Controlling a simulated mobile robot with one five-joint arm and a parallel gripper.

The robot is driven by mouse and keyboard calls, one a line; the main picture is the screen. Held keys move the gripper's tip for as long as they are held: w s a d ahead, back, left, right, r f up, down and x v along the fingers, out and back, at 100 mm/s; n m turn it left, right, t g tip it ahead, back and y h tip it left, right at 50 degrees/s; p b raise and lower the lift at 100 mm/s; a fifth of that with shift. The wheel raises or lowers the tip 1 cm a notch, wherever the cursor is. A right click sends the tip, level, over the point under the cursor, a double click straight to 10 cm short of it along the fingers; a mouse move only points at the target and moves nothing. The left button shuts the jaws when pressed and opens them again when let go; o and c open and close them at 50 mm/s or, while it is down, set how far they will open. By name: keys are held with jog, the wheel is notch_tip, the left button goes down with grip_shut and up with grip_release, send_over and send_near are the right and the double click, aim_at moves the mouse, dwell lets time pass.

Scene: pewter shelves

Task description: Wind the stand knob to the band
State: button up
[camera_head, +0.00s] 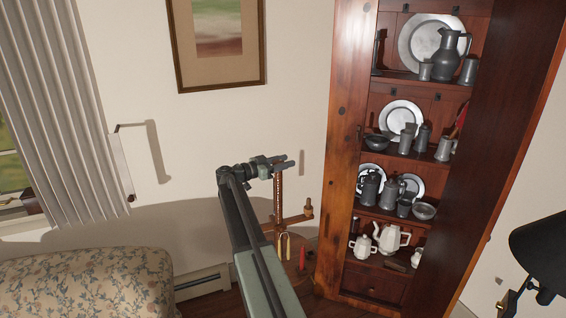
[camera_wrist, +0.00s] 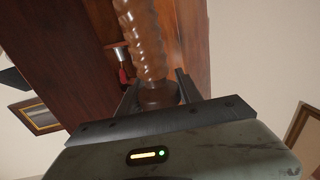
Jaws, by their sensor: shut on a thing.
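The wooden stand has an upright threaded post (camera_head: 279,196) with a crossbar (camera_head: 292,221) low on it, in front of the wall left of the cabinet. My gripper (camera_head: 283,163) is at the top of the post. In the wrist view the round brown knob (camera_wrist: 158,97) sits between the two dark fingers of my gripper (camera_wrist: 160,88), which is shut on it. The twisted post (camera_wrist: 144,38) runs away from the knob. I cannot make out a band on the post in either view. The top of the knob is hidden by my gripper in the head view.
The tall wooden cabinet (camera_head: 344,140) with pewter ware stands close on the right. A red candle (camera_head: 302,258) stands low beside the post. A floral seat (camera_head: 85,285) is at lower left, and a dark lamp (camera_head: 540,250) is at right. Bare wall lies behind.

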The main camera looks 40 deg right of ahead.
jog(key=shift+s+a+m+g+y, duration=0.15)
jog(key=shift+m+g+y, duration=0.5)
jog(key=shift+m+g, duration=0.7)
jog(key=shift+s+a+m+g+y, duration=0.1)
jog(key=shift+s+m+g+y, duration=0.15)
jog(key=shift+m+g+y, duration=1)
jog(key=shift+s+g+h, duration=0.1)
jog(key=shift+g+h, duration=0.3)
jog(key=shift+g, duration=0.4)
jog(key=o, duration=1.4)
jog(key=shift+c, duration=0.2)
